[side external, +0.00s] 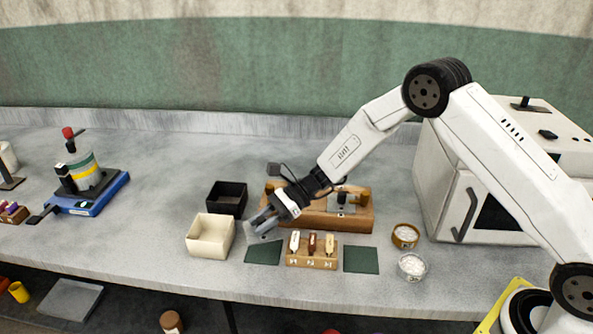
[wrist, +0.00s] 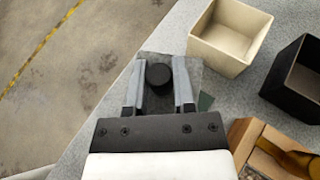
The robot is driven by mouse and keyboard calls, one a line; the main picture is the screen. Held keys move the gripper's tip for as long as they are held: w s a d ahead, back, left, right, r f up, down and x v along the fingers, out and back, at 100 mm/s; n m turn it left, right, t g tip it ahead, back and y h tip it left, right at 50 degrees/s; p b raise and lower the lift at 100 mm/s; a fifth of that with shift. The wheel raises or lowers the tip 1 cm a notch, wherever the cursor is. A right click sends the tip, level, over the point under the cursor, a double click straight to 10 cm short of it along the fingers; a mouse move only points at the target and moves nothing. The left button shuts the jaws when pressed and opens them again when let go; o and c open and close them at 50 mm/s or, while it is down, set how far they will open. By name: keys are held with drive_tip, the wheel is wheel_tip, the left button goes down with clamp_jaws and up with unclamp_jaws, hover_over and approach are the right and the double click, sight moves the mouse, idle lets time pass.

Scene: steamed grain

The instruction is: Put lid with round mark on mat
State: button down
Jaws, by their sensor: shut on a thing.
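My gripper (side external: 262,222) is shut on the black knob (wrist: 158,75) of a clear greyish lid (wrist: 191,68). In the side view the lid (side external: 252,238) shows faintly at the fingertips, near the upper left of a dark green mat (side external: 263,254). A small part of a green mat (wrist: 206,101) shows beside the lid in the wrist view. The lid seems held above the counter; its exact height is unclear. I cannot make out a round mark on it. A second dark green mat (side external: 361,260) lies to the right of the small wooden rack.
A cream open box (side external: 210,236) and a black open box (side external: 227,198) stand left of my gripper. The wooden rack (side external: 311,260) holds three small tools between the mats. A wooden stand (side external: 362,213) is behind it. Two small bowls (side external: 405,236) (side external: 412,266) sit right.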

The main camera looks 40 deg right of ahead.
sight(252, 228)
drive_tip(key=shift+w+a+f, duration=0.25)
drive_tip(key=shift+w+f, duration=0.6)
drive_tip(key=shift+f, duration=0.15)
drive_tip(key=shift+w+a+f, duration=0.25)
drive_tip(key=shift+w+f, duration=0.55)
drive_tip(key=shift+f, duration=0.2)
drive_tip(key=shift+w+f, duration=0.25)
drive_tip(key=shift+f, duration=1.6)
drive_tip(key=shift+f, duration=0.15)
drive_tip(key=shift+c, duration=2.2)
unclamp_jaws()
